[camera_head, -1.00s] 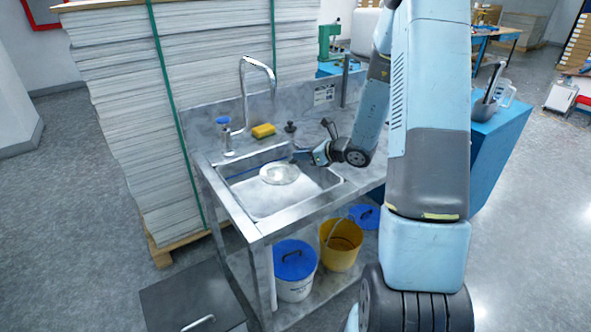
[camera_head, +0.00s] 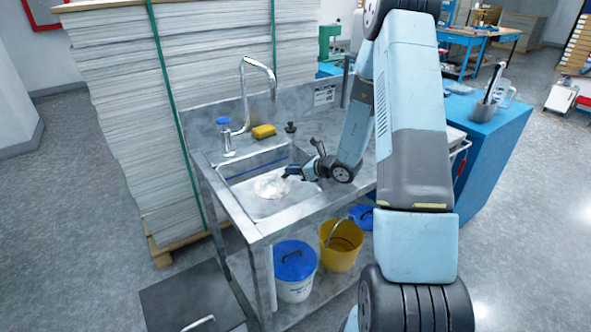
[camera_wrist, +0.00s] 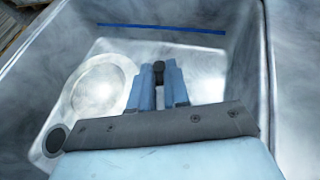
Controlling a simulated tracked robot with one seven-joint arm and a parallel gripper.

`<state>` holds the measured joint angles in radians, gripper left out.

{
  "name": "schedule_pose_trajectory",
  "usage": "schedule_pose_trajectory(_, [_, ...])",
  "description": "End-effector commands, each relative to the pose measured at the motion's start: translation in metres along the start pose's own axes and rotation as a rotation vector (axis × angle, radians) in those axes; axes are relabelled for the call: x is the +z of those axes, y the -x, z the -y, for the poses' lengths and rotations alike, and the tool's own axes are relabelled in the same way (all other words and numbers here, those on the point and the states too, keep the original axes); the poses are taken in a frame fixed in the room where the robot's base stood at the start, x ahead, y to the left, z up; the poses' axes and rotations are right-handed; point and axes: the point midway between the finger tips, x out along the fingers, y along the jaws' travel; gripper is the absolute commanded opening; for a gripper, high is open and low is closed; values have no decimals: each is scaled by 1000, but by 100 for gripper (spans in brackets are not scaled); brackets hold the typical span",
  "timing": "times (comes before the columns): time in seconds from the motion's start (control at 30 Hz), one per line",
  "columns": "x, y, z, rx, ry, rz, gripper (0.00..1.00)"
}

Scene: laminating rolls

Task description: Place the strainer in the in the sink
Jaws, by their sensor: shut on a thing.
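The strainer (camera_head: 271,186) shows as a pale, round, see-through disc inside the sink (camera_head: 231,202). In the wrist view the strainer (camera_wrist: 98,88) lies left of my fingers, over the sink floor. My gripper (camera_head: 287,173) is low inside the basin, at the disc's right side. In the wrist view my gripper (camera_wrist: 158,85) is shut on a small dark piece, which looks like the strainer's handle. Its join to the disc is hidden by my finger. I cannot tell whether the disc touches the sink floor.
A faucet (camera_head: 243,95) rises behind the sink. A yellow sponge (camera_head: 263,131) and a dark knob (camera_head: 291,127) sit on the back ledge. A yellow bucket (camera_head: 341,247) and a blue-lidded bucket (camera_head: 295,272) stand below. Paper stacks (camera_head: 120,110) are at left. The drain (camera_wrist: 56,139) is uncovered.

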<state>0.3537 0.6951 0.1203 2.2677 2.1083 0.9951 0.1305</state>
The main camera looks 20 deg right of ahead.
Motion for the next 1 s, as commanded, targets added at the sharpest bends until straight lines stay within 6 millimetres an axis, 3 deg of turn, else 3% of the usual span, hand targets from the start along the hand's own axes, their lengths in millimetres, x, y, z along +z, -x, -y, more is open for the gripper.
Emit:
schedule_pose_trajectory(0.7, [-15,-3,2,-4,-8,-6,0])
schedule_pose_trajectory(0.73, [-16,-3,2,-4,-9,-7,18])
schedule_pose_trajectory(1.0, [-17,-2,3,-7,-9,-10,41])
